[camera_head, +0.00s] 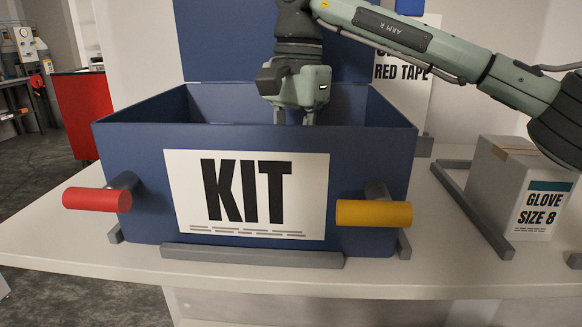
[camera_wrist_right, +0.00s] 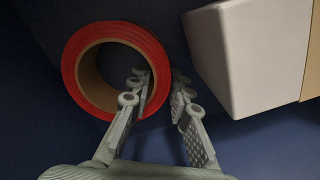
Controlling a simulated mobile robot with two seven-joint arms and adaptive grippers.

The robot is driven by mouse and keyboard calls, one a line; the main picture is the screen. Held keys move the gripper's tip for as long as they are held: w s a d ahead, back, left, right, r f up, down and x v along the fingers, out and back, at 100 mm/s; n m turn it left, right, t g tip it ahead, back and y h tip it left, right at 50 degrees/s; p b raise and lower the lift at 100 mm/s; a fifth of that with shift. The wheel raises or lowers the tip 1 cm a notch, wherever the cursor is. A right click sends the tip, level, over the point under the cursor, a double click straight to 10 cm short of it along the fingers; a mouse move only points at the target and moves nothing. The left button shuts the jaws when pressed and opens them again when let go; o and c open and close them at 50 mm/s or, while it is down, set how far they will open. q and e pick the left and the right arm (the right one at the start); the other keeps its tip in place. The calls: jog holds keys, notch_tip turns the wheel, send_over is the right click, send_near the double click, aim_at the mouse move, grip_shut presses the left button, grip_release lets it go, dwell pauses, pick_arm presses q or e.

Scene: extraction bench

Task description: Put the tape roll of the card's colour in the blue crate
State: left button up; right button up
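The blue crate (camera_head: 140,150), labelled KIT, stands on the bench with its lid raised behind. A white card (camera_head: 405,105) behind it is partly covered by my right arm; "RED TAPE" is readable on it. My right gripper (camera_head: 295,120) points down into the crate, its fingertips hidden by the front wall. In the right wrist view, the red tape roll (camera_wrist_right: 69,68) has a brown core. My right gripper (camera_wrist_right: 160,82) straddles the roll's wall, one finger in the hole and one outside, seemingly closed on it. My left gripper is not in view.
A pale box (camera_wrist_right: 235,60) lies beside the roll in the wrist view. The crate has a red handle (camera_head: 97,199) and a yellow handle (camera_head: 374,213). The bench's left part is clear.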

jog(key=shift+o, duration=1)
jog(key=shift+w+d+r, duration=0.1)
jog(key=shift+w+r, duration=0.05)
jog(key=shift+r, duration=1.8)
jog(key=shift+w+d+r, duration=0.1)
jog(key=shift+r, duration=1.85)
